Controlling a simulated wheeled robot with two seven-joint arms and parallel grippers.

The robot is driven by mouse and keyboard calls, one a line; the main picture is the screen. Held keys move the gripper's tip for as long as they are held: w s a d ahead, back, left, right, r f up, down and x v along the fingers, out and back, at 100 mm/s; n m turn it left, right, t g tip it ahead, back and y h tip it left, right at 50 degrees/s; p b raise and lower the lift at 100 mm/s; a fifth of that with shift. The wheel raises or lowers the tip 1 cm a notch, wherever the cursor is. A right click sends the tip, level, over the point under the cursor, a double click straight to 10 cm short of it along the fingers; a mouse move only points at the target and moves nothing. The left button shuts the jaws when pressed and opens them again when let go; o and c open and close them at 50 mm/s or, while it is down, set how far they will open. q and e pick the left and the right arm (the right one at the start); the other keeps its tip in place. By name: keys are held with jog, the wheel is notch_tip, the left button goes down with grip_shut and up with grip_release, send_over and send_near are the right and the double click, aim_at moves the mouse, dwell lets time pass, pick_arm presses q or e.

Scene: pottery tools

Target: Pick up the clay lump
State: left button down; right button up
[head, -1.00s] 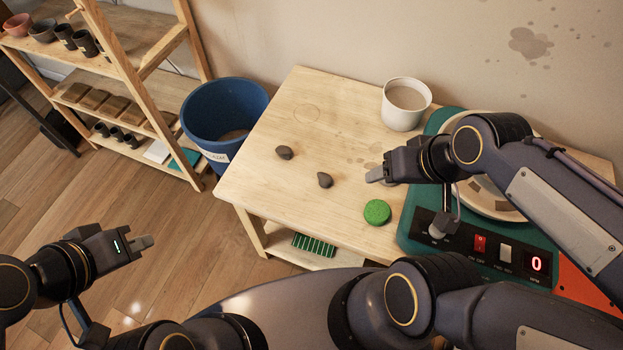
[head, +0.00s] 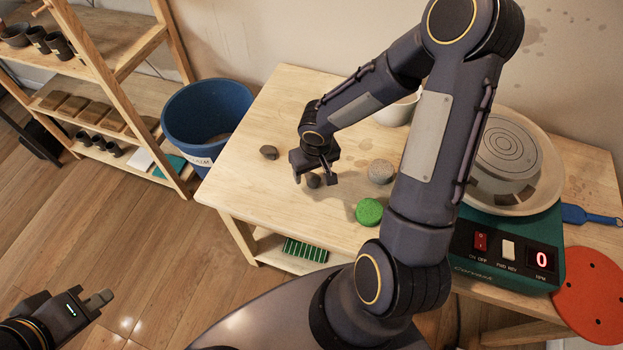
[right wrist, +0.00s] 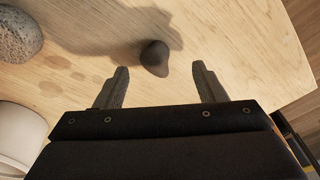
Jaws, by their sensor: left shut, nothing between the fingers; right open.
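Two small dark grey clay lumps lie on the wooden table. One clay lump (head: 269,152) is on the left, apart from my grippers. The other clay lump (head: 313,181) is under my right gripper (head: 314,180). In the right wrist view this lump (right wrist: 155,57) lies on the wood between the lines of the two open fingers, slightly beyond their tips. The right gripper (right wrist: 160,85) is open, points down and holds nothing. My left gripper (head: 99,299) is shut and empty, low at the left over the floor, away from the table.
A green round piece (head: 369,212) and a speckled grey stone-like piece (head: 381,172) lie right of the lump. A white cup (head: 398,110) is partly behind my arm. The pottery wheel (head: 508,255) stands at right, a blue bucket (head: 206,115) left of the table.

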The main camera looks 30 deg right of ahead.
aim_at(312, 177)
jog(key=f, duration=0.2)
jog(key=w+f, duration=0.1)
jog(key=f, duration=0.1)
jog(key=shift+d+f, duration=0.15)
jog(key=shift+d, duration=0.05)
jog(key=shift+c, duration=0.3)
jog(key=c, duration=1)
